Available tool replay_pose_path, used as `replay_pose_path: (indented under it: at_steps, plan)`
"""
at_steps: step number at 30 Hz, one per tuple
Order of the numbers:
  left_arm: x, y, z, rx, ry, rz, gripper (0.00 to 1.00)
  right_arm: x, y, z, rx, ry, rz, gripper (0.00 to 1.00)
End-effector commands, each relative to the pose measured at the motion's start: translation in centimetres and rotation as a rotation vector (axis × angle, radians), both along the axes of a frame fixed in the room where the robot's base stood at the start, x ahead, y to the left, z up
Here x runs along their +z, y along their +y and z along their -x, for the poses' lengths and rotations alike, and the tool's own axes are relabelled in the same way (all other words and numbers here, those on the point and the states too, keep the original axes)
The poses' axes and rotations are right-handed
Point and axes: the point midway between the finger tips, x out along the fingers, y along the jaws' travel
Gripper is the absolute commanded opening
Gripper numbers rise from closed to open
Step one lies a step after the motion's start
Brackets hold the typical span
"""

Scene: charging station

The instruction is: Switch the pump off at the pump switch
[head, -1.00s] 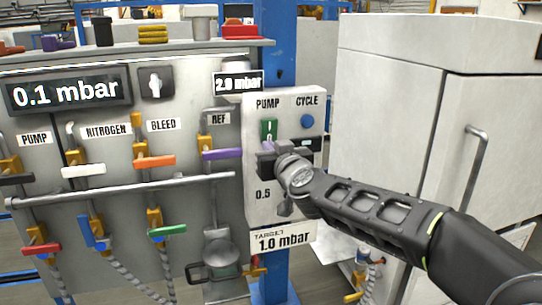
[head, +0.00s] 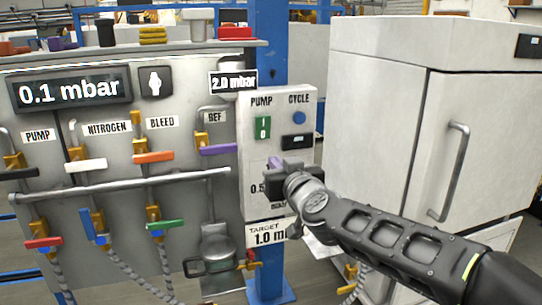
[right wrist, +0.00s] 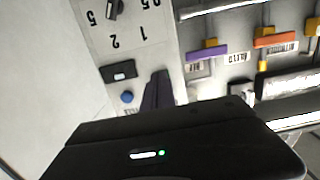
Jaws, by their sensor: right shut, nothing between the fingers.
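The pump switch (head: 263,128) is a green rocker with white marks under the word PUMP on the grey control box (head: 247,205). It is uncovered in the head view; I cannot tell which end is pressed in. My right gripper (head: 273,163) is shut and empty, in front of the box and below the switch, apart from it. In the right wrist view, which is upside down, its dark fingers (right wrist: 158,92) show close together beside the blue button (right wrist: 127,97), and the switch is hidden. My left gripper is not in view.
The blue cycle button (head: 299,118) and a small dark display (head: 297,142) are right of the switch. A dial lies below, partly hidden by my gripper. The valve panel (head: 110,215) with coloured handles is on the left; a white cabinet (head: 378,110) stands on the right.

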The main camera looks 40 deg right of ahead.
Motion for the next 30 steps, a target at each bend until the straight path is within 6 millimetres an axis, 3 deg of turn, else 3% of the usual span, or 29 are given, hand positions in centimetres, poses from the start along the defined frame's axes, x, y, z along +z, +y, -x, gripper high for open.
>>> replay_pose_path:
  at_steps: [3,9,30]
  plan:
    - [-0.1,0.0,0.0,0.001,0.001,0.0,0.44,-0.2,0.6,2.1,-0.003,-0.001,0.002,0.0]
    - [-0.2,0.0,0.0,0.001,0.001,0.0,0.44,-0.5,1.3,3.9,-0.001,-0.001,0.0,0.0]
    - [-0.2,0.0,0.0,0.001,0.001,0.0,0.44,-0.6,1.4,4.1,-0.002,-0.007,-0.017,0.0]
